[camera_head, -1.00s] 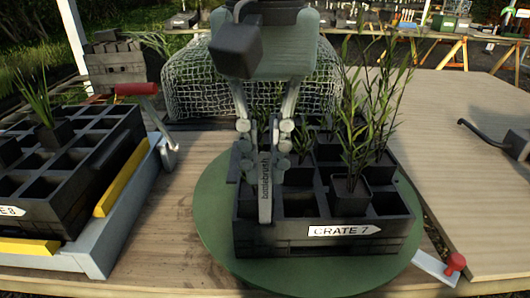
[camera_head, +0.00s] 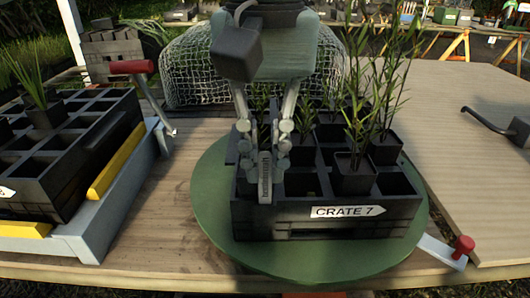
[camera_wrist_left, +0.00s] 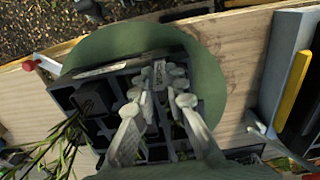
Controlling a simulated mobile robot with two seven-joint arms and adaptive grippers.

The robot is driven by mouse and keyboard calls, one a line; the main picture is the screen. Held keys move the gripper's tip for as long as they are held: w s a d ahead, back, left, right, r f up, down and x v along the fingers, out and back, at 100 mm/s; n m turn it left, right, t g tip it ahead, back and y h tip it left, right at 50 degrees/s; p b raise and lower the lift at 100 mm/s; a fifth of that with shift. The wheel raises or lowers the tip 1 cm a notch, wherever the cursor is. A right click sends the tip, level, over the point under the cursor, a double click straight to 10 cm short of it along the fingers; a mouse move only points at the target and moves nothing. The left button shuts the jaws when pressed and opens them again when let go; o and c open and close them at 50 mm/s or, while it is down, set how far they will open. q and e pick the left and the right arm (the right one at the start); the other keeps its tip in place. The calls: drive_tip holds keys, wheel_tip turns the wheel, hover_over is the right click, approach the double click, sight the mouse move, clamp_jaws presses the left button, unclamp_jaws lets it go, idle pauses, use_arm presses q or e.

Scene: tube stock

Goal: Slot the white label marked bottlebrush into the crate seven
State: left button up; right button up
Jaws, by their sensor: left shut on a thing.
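My left gripper (camera_head: 265,145) is shut on the label (camera_head: 265,178), a narrow upright strip that looks grey in the shade, with dark lettering too small to read now. The label is at the front left of crate seven (camera_head: 350,228), a black divided crate with a white arrow sign "CRATE 7". Its lower end meets the front rim; I cannot tell how deep it sits in the front-left compartment. In the wrist view the label (camera_wrist_left: 160,72) shows between the fingertips (camera_wrist_left: 160,85), over the crate (camera_wrist_left: 65,98). My right gripper is not in view.
The crate stands on a round green turntable (camera_head: 215,225) with a red-knobbed lever (camera_head: 464,246). Potted leafy plants (camera_head: 355,165) fill some compartments. Another black crate (camera_head: 60,195) with a yellow strip and a red-handled lever (camera_head: 132,67) stand left.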

use_arm(q)
drive_tip(key=shift+f+b, duration=0.25)
drive_tip(key=shift+b, duration=0.05)
drive_tip(key=o, duration=0.7)
drive_tip(key=shift+o, duration=0.2)
wheel_tip(320, 180, up, 12)
idle(0.4)
